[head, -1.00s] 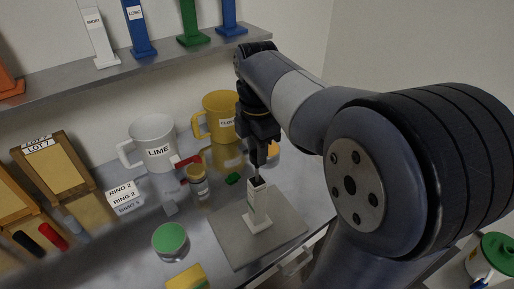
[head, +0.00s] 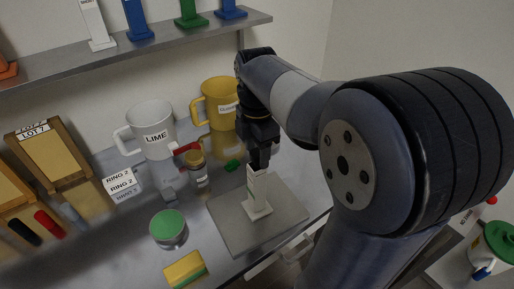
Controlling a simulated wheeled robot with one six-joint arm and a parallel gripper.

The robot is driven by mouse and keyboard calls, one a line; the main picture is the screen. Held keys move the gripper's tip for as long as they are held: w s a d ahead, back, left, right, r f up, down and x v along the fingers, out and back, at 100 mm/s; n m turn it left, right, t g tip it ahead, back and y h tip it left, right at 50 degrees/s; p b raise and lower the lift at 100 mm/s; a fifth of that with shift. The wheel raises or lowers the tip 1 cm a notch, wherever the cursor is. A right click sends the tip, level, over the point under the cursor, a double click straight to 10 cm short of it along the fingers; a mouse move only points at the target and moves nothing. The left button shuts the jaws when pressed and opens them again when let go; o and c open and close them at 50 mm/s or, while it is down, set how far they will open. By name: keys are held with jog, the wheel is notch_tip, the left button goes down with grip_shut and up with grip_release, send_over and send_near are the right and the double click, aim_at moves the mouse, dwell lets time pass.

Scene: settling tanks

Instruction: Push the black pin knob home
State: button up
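A white upright post on a flat foot (head: 257,195) stands on a grey square plate (head: 286,214) on the bench. My gripper (head: 260,164) points down directly over the post, its fingertips at or just above the post's top. I cannot tell whether they touch it. The black pin knob cannot be made out, as the dark fingers cover the top of the post. The fingers look close together, but whether they are shut on something is not clear.
Behind stand a white LIME mug (head: 150,128) and a yellow mug (head: 214,103). Left of the plate are a small jar (head: 196,168), a green-lidded tin (head: 168,230) and a yellow-green block (head: 185,269). A shelf (head: 150,48) with coloured posts runs above.

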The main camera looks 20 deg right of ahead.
aim_at(257, 152)
jog(key=shift+r, duration=0.1)
notch_tip(257, 152, up, 11)
dwell(0.6)
jog(key=shift+f, duration=0.3)
notch_tip(257, 152, down, 10)
jog(key=shift+r, duration=0.1)
jog(key=shift+r+p, duration=0.1)
jog(key=shift+p, duration=0.25)
jog(key=shift+r+p, duration=0.65)
jog(key=shift+r, duration=0.85)
